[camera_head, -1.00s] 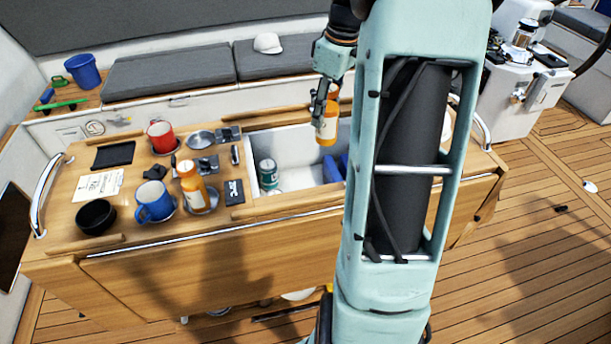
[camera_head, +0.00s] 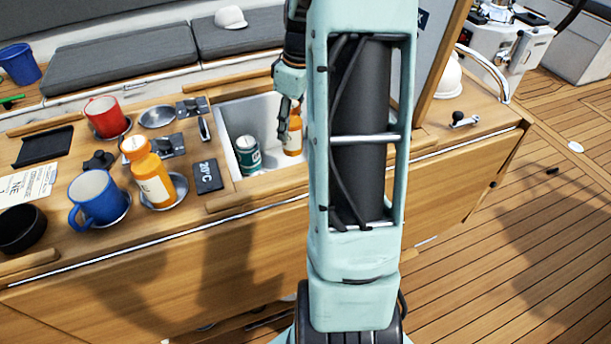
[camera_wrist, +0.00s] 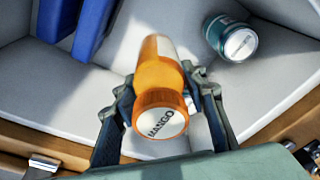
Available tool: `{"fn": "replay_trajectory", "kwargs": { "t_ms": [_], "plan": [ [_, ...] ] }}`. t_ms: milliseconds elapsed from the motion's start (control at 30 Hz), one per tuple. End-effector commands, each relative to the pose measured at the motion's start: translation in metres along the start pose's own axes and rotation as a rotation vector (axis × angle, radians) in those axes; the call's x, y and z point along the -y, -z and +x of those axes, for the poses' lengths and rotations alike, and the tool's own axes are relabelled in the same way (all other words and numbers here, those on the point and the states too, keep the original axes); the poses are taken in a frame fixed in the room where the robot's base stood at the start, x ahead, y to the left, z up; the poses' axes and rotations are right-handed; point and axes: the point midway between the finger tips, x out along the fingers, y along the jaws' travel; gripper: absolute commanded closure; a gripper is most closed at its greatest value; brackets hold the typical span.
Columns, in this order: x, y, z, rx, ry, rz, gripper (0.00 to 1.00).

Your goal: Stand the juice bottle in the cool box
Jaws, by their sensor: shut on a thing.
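My gripper (camera_wrist: 165,105) is shut on an orange bottle (camera_wrist: 157,70) whose cap reads MANGO. In the head view the gripper (camera_head: 287,122) and this bottle (camera_head: 293,135) are at the open cool box (camera_head: 228,118), a pale well sunk in the table. The bottle is close to upright, with its lower part down inside the well. I cannot tell whether its base touches the floor. My arm hides the box's right part. A similar orange bottle (camera_head: 150,176) stands on a round metal holder on the table, left of the box.
A green can (camera_head: 248,157) is in the box, apart from the held bottle; it also shows in the wrist view (camera_wrist: 230,38). Blue slabs (camera_wrist: 90,25) stand at the box's other side. Blue mug (camera_head: 97,197), red mug (camera_head: 104,117) and black bowl (camera_head: 22,229) are further left.

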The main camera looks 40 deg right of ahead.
Motion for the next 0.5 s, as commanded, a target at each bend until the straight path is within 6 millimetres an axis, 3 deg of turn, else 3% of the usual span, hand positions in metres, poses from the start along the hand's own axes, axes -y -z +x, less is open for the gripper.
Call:
{"fn": "replay_trajectory", "kwargs": {
  "t_ms": [233,500],
  "plan": [
    [0.001,-0.007,0.045,0.002,0.004,0.000,0.98],
    [0.001,-0.011,0.069,0.001,0.002,0.000,0.98]
  ]
}}
